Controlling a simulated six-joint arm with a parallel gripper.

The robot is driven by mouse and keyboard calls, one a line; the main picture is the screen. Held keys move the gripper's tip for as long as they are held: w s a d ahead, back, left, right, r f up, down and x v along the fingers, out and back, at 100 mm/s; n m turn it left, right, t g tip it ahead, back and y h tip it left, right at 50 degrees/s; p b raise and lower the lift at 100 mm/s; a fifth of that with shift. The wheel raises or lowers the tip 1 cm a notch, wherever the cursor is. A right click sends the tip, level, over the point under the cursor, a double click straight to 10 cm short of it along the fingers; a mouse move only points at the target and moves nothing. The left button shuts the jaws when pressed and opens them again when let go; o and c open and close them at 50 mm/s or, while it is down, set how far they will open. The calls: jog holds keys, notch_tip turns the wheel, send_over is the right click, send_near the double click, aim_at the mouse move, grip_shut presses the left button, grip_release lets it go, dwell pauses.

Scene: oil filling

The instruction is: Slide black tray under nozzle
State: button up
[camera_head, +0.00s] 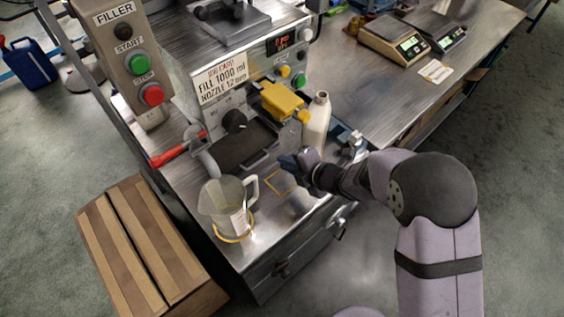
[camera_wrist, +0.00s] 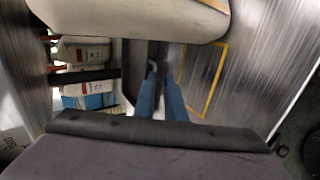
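The black tray (camera_head: 243,147) lies flat on the metal bench of the filling machine, below the black nozzle knob area (camera_head: 234,121). A grey handle is at its front edge. My gripper (camera_head: 290,163) is low over the bench, just right of the tray's front right corner. In the wrist view its two blue fingers (camera_wrist: 161,88) stand a little apart, with a narrow gap between them. The dark tray edge (camera_wrist: 134,70) shows just beyond and left of the fingertips. Whether a finger touches the handle cannot be told.
A white bottle (camera_head: 317,122) stands close behind my gripper and fills the top of the wrist view (camera_wrist: 130,18). A yellow outlined square (camera_head: 279,183) lies on the bench. A clear jug (camera_head: 222,200) stands at the front, and a red-handled lever (camera_head: 172,155) is at left.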

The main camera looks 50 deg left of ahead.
aim_at(270, 166)
jog(key=shift+s+a+r, duration=0.15)
jog(key=shift+s+a, duration=0.35)
jog(key=shift+s, duration=0.1)
jog(key=shift+p+x, duration=1.05)
jog(key=shift+x, duration=2.55)
grip_shut()
jog(key=shift+d, duration=0.1)
